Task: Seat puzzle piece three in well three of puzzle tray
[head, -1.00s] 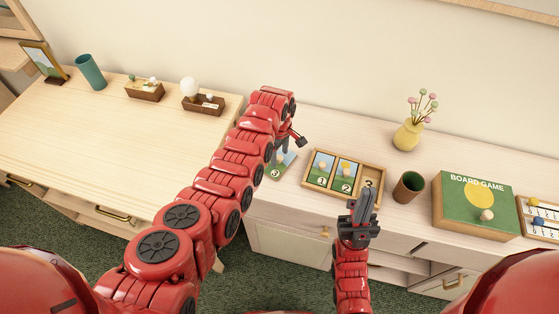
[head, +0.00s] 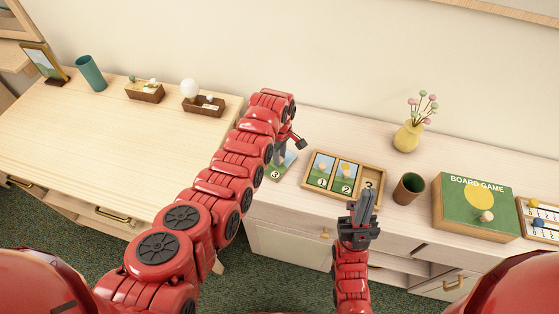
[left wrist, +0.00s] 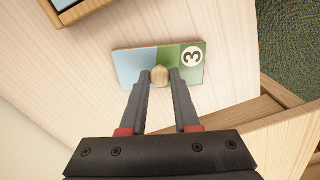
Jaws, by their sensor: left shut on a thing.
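Puzzle piece three (head: 274,174) is a flat blue-and-green tile marked 3 with a round wooden knob. It lies on the cabinet top left of the puzzle tray (head: 309,184), and shows whole in the left wrist view (left wrist: 140,59). My left gripper (left wrist: 159,75) is shut on its knob, one finger on each side. In the head view my left arm partly covers the gripper and piece. The wooden tray holds pieces one (head: 322,168) and two (head: 346,175); its right well is bare wood, partly hidden by my right gripper (head: 367,193), whose finger gap is unclear.
A brown cup (head: 409,188) stands right of the tray, then a green board game box (head: 473,208) and an abacus-like frame (head: 540,217). A yellow vase (head: 408,136) stands behind. A lighter table (head: 100,140) adjoins at left.

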